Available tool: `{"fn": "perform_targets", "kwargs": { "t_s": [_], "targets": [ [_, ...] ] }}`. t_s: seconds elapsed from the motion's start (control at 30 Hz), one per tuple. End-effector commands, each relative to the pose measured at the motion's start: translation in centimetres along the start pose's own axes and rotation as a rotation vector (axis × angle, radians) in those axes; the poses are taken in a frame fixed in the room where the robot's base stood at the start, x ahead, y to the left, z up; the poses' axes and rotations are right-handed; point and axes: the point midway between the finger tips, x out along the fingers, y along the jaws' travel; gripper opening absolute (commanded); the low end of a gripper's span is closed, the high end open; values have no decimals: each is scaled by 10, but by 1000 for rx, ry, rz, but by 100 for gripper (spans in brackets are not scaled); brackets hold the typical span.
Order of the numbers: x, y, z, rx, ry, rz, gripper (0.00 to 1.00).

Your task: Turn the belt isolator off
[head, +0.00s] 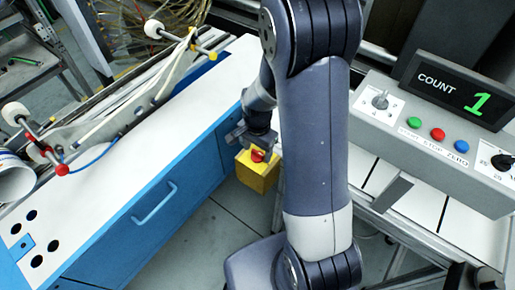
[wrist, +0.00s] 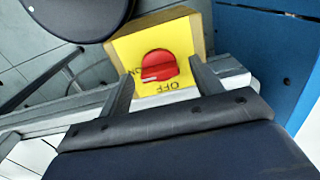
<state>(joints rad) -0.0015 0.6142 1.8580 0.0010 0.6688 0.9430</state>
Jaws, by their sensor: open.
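The belt isolator is a yellow box (head: 258,178) with a red rotary knob (head: 257,155), by the right end of the blue cabinet in the head view. In the wrist view the red knob (wrist: 159,65) sits on the yellow plate (wrist: 185,38). The knob's grip lies nearly crosswise, with a white mark at its left end towards the partly hidden ON lettering. OFF reads upside down below the knob. My gripper (wrist: 161,69) is open, its fingers at either side of the knob in the picture; I see no clear contact. It also shows in the head view (head: 248,143).
A blue cabinet (head: 170,195) with a white top and a handle stands left of the isolator. At right a grey control box (head: 430,125) carries green, red and blue buttons and a display (head: 455,92) reading COUNT 1. Open floor lies below the isolator.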

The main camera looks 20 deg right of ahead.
Motion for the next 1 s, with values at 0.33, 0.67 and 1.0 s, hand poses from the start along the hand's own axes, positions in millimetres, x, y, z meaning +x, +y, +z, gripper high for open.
{"fn": "perform_targets", "kwargs": {
  "t_s": [0.33, 0.67, 1.0],
  "targets": [
    [0, 0, 0, 0, 0, 0, 50],
    [0, 0, 0, 0, 0, 0, 23],
    [0, 0, 0, -26, 0, 0, 17]
  ]
}}
